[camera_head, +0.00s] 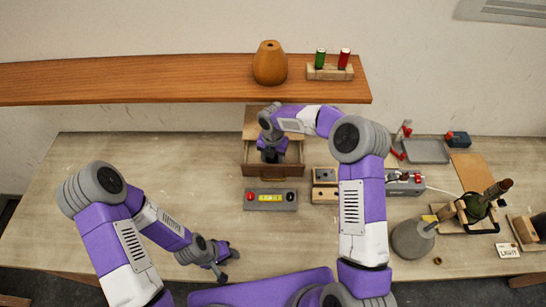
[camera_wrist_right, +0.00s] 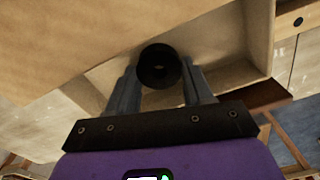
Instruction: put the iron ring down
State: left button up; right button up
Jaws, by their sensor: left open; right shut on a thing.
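The dark iron ring (camera_wrist_right: 158,66) is between the fingers of my right gripper (camera_wrist_right: 160,82) in the right wrist view, and the gripper is shut on it. In the head view my right gripper (camera_head: 270,156) points down into the open wooden drawer (camera_head: 294,170) at the back middle of the table. The ring is hidden there by the gripper. The wrist view shows the drawer's pale walls (camera_wrist_right: 259,40) beside the ring; I cannot tell whether the ring touches the drawer floor. My left gripper (camera_head: 229,262) is open and empty above the table's front part.
A shelf (camera_head: 180,78) hangs above the back edge. The table's left half is mostly clear.

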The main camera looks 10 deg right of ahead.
jog(key=o, duration=1.3)
pick_arm(q)
jog(key=shift+r+p, duration=0.45)
jog(key=shift+p, duration=0.15)
pick_arm(e)
jog(key=shift+r, duration=0.65)
pick_arm(q)
notch_tip(320, 180, up, 2)
jog(key=shift+p, duration=0.95)
pick_arm(e)
notch_tip(320, 180, up, 5)
jog(key=shift+r, duration=0.15)
pick_arm(q)
jog(key=shift+f, duration=0.1)
pick_arm(e)
jog(key=shift+r, duration=0.6)
